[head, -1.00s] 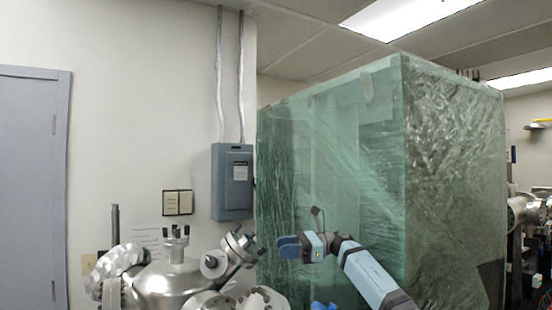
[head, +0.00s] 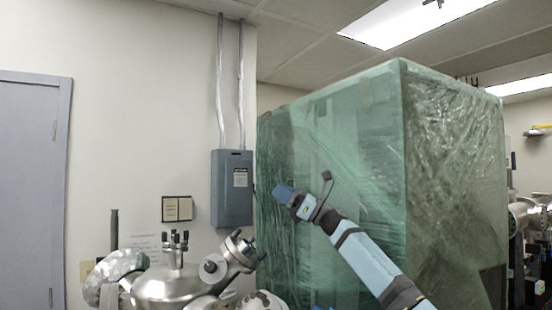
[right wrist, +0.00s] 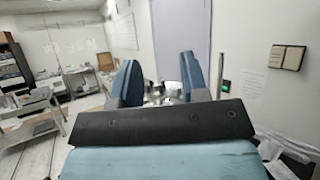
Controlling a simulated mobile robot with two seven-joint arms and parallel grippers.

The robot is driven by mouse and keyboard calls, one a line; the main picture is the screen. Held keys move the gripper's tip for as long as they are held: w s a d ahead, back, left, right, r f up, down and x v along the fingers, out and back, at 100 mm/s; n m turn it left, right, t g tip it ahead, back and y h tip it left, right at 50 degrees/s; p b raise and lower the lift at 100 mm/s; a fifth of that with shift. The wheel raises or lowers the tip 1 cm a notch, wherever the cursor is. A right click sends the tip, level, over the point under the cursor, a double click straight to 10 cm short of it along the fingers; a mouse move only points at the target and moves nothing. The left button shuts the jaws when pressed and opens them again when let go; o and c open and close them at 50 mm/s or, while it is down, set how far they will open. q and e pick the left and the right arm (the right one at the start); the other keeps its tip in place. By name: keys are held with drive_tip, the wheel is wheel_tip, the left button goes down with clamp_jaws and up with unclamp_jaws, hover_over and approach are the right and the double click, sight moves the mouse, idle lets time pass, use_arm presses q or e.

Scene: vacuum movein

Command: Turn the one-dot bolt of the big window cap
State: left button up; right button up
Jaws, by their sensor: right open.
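The steel vacuum chamber (head: 170,284) stands at the bottom left of the head view. An angled port (head: 240,248) with dark bolts points up and right from it. I cannot tell which part is the big window cap, and no dot marks can be made out. My right gripper (head: 284,194) is raised above and to the right of this port, apart from it. In the right wrist view my right gripper (right wrist: 158,72) is open, with nothing held. Part of the chamber (right wrist: 163,92) shows beyond and between its fingers. My left gripper is not in view.
A large green plastic-wrapped crate (head: 335,130) stands behind my right arm. A grey electrical box (head: 232,188) and a switch plate (head: 177,209) are on the wall. An upright port with dark bolts (head: 175,245) tops the chamber. A cart (right wrist: 35,105) stands at left in the wrist view.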

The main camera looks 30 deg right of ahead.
wheel_tip(320, 180, up, 10)
drive_tip(key=a+m+t+h, duration=0.2)
drive_tip(key=m+t+h, duration=0.7)
drive_tip(key=m+h, duration=0.5)
drive_tip(key=shift+s+a+f+m+t, duration=0.2)
drive_tip(key=shift+s+a+m+t, duration=0.15)
drive_tip(key=shift+m, duration=1.25)
drive_tip(key=shift+d, duration=0.1)
